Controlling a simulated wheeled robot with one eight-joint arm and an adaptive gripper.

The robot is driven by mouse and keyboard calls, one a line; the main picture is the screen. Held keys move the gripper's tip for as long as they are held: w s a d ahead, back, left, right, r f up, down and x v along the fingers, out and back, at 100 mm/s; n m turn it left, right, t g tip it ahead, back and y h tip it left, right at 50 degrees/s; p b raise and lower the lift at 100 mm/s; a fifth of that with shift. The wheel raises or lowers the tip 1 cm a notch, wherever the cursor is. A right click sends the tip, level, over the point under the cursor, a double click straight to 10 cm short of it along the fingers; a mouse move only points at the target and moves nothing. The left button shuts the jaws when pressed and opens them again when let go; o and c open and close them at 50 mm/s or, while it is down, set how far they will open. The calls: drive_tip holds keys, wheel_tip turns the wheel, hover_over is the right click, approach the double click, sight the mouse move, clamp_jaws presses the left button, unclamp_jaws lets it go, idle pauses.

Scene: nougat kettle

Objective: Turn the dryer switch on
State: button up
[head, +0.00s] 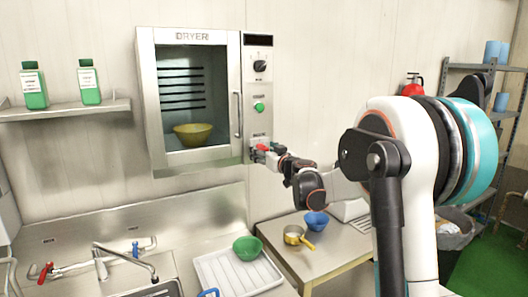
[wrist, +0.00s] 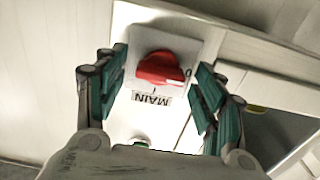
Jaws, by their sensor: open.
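The dryer (head: 242,85) hangs on the wall with its glass door shut and a yellow bowl (head: 193,133) inside. Its red rotary switch (head: 262,147) is at the lower end of the right-hand panel, partly hidden by my gripper (head: 268,154). In the wrist view the red knob (wrist: 162,68) sits on a light plate with an upside-down "MAIN" label. The knob lies roughly crosswise, with a "0" mark at its right end and a small mark below it. My gripper (wrist: 163,66) is open, with one green-padded finger on each side of the knob and visible gaps to it.
A green button (head: 259,107) and a black dial (head: 260,66) are higher on the panel. Below are a steel sink counter, a white tray (head: 238,273) with a green bowl (head: 247,248), and a table with a pan (head: 297,236) and blue bowl (head: 316,221).

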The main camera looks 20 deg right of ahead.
drive_tip(key=shift+c, duration=0.3)
drive_tip(key=c, duration=1)
drive_tip(key=shift+d+f+m+b, duration=0.1)
drive_tip(key=shift+m+b, duration=1)
drive_tip(key=shift+m, duration=3.35)
drive_tip(key=shift+d+f+m+b, duration=0.1)
drive_tip(key=shift+m+b, duration=0.95)
drive_tip(key=shift+m, duration=3.4)
